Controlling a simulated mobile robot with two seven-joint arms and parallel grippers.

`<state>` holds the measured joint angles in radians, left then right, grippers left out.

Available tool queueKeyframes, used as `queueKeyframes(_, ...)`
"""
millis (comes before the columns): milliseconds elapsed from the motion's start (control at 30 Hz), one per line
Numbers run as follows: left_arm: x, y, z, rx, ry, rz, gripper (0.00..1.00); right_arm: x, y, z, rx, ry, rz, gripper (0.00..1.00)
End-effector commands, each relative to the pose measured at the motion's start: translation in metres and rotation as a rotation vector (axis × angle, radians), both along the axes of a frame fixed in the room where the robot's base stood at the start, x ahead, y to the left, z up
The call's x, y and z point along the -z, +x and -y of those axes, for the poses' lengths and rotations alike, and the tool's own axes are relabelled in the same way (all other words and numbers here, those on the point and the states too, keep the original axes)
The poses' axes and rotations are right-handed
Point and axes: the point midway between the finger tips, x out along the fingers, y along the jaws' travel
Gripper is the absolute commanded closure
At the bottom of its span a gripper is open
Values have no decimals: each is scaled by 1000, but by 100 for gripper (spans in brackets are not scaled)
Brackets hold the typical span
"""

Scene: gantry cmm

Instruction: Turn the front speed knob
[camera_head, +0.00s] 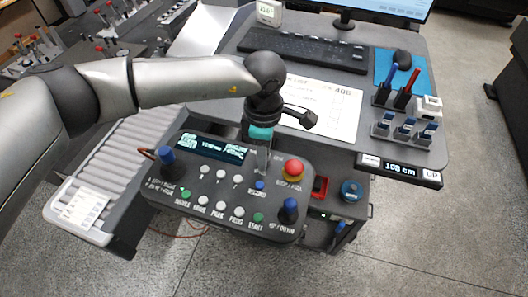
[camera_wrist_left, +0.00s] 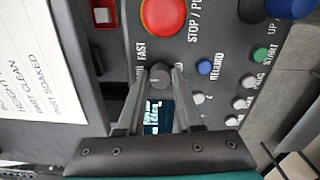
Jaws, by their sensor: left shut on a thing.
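The grey front speed knob (camera_wrist_left: 159,77) sits on the dark control box (camera_head: 238,225), near a "FAST" label in the left wrist view. My left gripper (camera_wrist_left: 159,72) is shut on the knob, with one finger on each side of it. In the head view the left gripper (camera_head: 261,168) reaches down onto the box's upper right part and largely hides the knob. My right gripper is in neither view.
A red stop button (camera_head: 293,168) stands close to the right of the gripper. Blue-topped joysticks (camera_head: 167,158) rise at the box's ends. A keyboard (camera_head: 305,48) and a paper sheet (camera_head: 322,107) lie behind on the desk.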

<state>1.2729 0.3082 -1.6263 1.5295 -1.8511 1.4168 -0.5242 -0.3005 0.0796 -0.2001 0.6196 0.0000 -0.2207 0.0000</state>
Motion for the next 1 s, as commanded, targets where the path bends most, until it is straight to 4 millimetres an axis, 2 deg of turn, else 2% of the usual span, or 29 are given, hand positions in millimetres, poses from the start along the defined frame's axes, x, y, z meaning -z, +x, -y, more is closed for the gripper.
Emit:
queueKeyframes(333, 0, 0, 0, -6, 0, 0, 100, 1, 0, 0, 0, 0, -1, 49)
queueKeyframes(533, 1, 0, 0, -60, 1, 0, 100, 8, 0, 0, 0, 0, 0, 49)
queueKeyframes(1000, 4, 1, 0, -427, 0, 2, 100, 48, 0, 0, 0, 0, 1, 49)
